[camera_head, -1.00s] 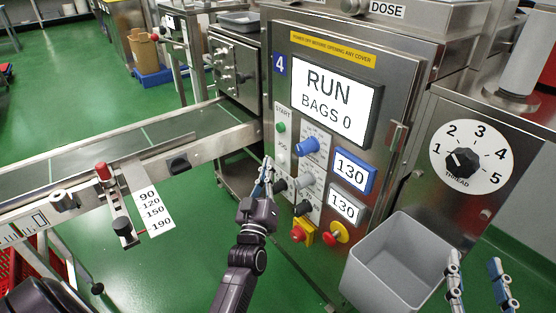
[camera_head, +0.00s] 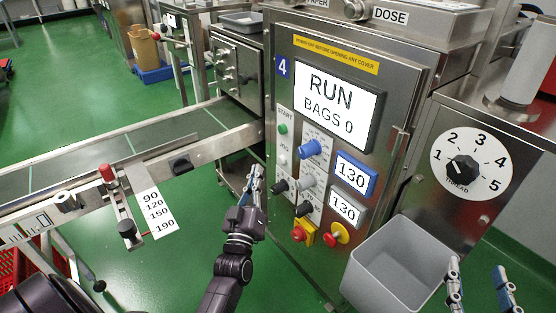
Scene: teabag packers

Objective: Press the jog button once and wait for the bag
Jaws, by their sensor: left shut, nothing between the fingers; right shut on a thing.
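The packer's screen (camera_head: 333,103) reads RUN and BAGS 0. On the panel beneath it, a green button (camera_head: 283,128) sits under the START label, with the JOG label and its pale button (camera_head: 283,162) below. My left gripper (camera_head: 254,182) is shut and empty, just left of the panel's lower knobs and apart from the jog button.
The green conveyor belt (camera_head: 100,165) at the left carries no bag that I see. A blue knob (camera_head: 309,148), dark knobs, a red stop button (camera_head: 338,232) and two 130 displays (camera_head: 352,173) crowd the panel. A thread dial (camera_head: 462,167) is at the right.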

